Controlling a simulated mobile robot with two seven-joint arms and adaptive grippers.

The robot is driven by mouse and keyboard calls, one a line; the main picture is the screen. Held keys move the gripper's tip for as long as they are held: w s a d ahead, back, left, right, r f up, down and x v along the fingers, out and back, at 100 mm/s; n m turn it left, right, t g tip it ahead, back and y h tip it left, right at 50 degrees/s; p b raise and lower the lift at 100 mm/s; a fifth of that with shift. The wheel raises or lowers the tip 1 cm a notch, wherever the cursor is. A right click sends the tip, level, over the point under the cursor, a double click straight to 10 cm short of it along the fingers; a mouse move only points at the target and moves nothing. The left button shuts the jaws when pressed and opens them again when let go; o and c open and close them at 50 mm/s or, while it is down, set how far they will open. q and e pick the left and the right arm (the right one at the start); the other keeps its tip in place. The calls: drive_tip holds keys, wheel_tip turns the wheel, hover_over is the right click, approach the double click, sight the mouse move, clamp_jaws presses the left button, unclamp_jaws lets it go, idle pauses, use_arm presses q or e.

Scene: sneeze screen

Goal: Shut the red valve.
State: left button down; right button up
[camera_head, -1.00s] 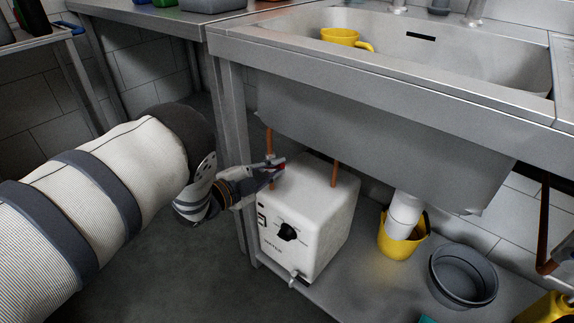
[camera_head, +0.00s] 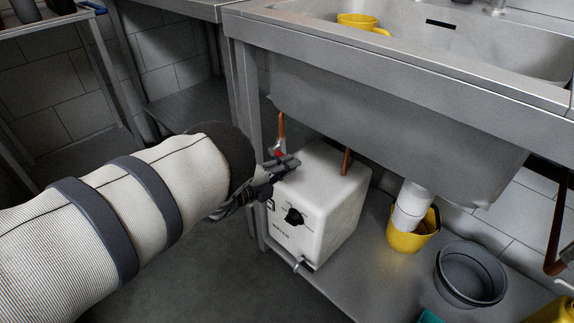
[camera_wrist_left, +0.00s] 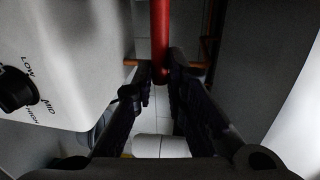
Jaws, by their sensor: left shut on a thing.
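The red valve handle (camera_head: 277,151) is on a copper pipe (camera_head: 281,125) beside the back left of the white water heater (camera_head: 325,205), under the sink. My left gripper (camera_head: 288,163) is at the valve, above the heater's left edge. In the left wrist view the red handle (camera_wrist_left: 160,38) comes down from the top edge to between the fingertips of my left gripper (camera_wrist_left: 159,76), which is shut on it. The fingers hide part of the handle in the head view. My right gripper is in neither view.
The steel sink (camera_head: 400,115) hangs low over the heater. A second copper pipe (camera_head: 346,161) rises from the heater's top. A yellow bucket (camera_head: 408,240) under the white drain pipe and a grey tub (camera_head: 470,275) stand to the right. A table leg (camera_head: 246,120) is close to my left arm.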

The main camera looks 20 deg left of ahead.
use_arm(q)
drive_tip(key=shift+a+f, duration=0.1)
idle(0.3)
drive_tip(key=c, duration=1.6)
unclamp_jaws()
drive_tip(key=shift+s, duration=0.1)
drive_tip(key=v, duration=1.1)
drive_tip(key=shift+s, duration=0.4)
drive_tip(key=shift+a, duration=0.1)
